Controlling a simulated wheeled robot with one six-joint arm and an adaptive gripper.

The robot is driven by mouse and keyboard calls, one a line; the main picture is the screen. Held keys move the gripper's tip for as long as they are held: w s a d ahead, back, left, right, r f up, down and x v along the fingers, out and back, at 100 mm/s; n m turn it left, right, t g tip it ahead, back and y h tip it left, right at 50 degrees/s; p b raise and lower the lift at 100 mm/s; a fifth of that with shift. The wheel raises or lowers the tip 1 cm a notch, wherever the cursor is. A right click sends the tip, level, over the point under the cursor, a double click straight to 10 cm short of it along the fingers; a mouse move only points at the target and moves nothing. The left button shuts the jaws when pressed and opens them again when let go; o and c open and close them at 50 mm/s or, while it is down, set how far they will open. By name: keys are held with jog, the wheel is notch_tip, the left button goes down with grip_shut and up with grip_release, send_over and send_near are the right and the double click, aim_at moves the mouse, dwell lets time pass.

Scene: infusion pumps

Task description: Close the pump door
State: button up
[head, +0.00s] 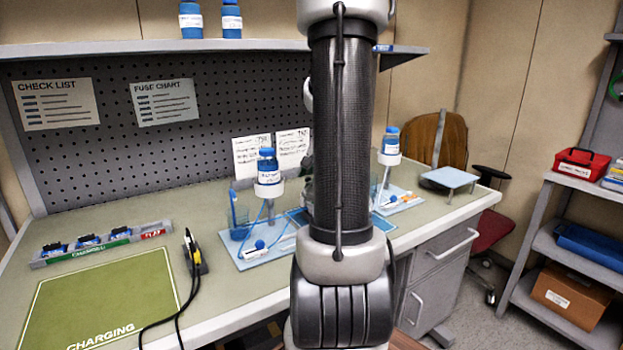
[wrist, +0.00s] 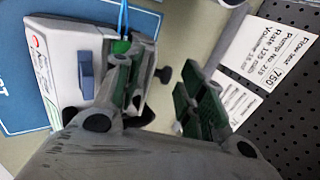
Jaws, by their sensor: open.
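The pump (wrist: 75,60) is a white unit with a blue latch-like part on its face and a small red mark. It shows at the upper left of the wrist view, tilted in the picture. A blue tube (wrist: 123,18) runs at its top right edge. My gripper (wrist: 163,82) is open, with green pads on its fingers and nothing seen between them. Its left finger overlaps the pump's right side; I cannot tell whether they touch. The door's position is unclear. In the head view my arm hides the gripper and most of the pump area.
A blue mat (wrist: 18,75) lies by the pump. Bottles on stands, one at the left (head: 267,165) and one at the right (head: 391,142), rise from the bench. A perforated panel (wrist: 290,110) with paper cards (wrist: 262,50) is close at the right. A green charging mat (head: 105,300) lies front left.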

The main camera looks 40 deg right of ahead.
jog(key=v, duration=1.2)
